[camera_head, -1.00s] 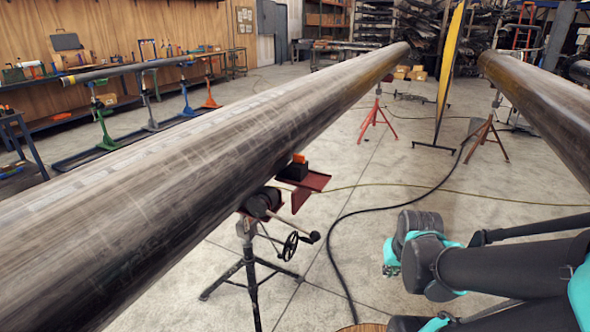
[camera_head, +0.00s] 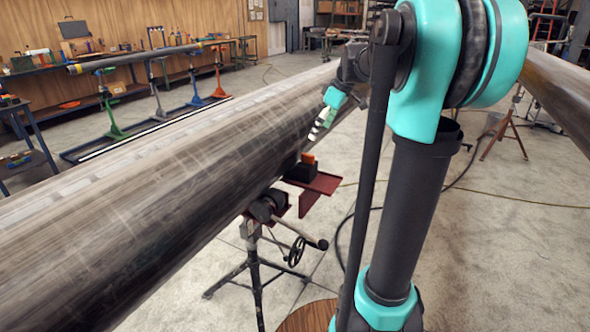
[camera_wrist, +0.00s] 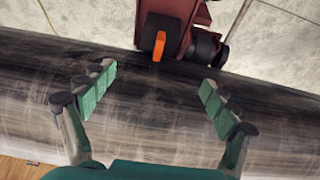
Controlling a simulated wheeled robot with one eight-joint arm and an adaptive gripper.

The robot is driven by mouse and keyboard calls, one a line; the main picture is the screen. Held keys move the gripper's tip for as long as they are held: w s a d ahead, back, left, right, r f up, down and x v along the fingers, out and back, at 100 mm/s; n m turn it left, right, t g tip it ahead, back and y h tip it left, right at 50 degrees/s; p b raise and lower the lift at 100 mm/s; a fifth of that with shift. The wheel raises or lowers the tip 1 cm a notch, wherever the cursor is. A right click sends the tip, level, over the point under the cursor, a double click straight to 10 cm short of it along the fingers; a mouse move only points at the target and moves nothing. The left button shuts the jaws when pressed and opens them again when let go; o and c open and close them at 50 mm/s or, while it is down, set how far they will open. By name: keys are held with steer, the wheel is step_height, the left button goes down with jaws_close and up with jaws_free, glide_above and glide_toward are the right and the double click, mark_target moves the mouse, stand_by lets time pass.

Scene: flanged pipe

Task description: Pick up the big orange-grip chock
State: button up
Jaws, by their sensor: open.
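The big chock is a dark block (camera_head: 301,172) with an orange grip (camera_head: 308,158). It sits on a dark red bracket plate beside the near pipe. In the wrist view the orange grip (camera_wrist: 159,45) shows at the top centre, in front of the dark block and beyond the pipe's edge. My gripper (camera_head: 318,128) is above and slightly right of the chock in the head view, apart from it. In the wrist view my gripper (camera_wrist: 155,90) has its fingers spread wide over the pipe, with nothing between them but a view of the pipe surface.
The large pipe (camera_head: 150,195) runs diagonally, close under my gripper. A stand (camera_head: 255,255) with a crank wheel (camera_head: 297,250) bears the dark red plate (camera_head: 318,184). A second pipe (camera_head: 565,95) lies at right. A workbench (camera_head: 110,90) is at the far left.

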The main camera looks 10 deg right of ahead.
mark_target(304, 162)
steer(key=x, duration=1)
steer(key=shift+f, duration=0.3)
steer(key=shift+x, duration=2.65)
steer(key=shift+w, duration=0.2)
steer(key=shift+c, duration=0.5)
steer(key=shift+r, duration=0.1)
steer(key=c, duration=1.6)
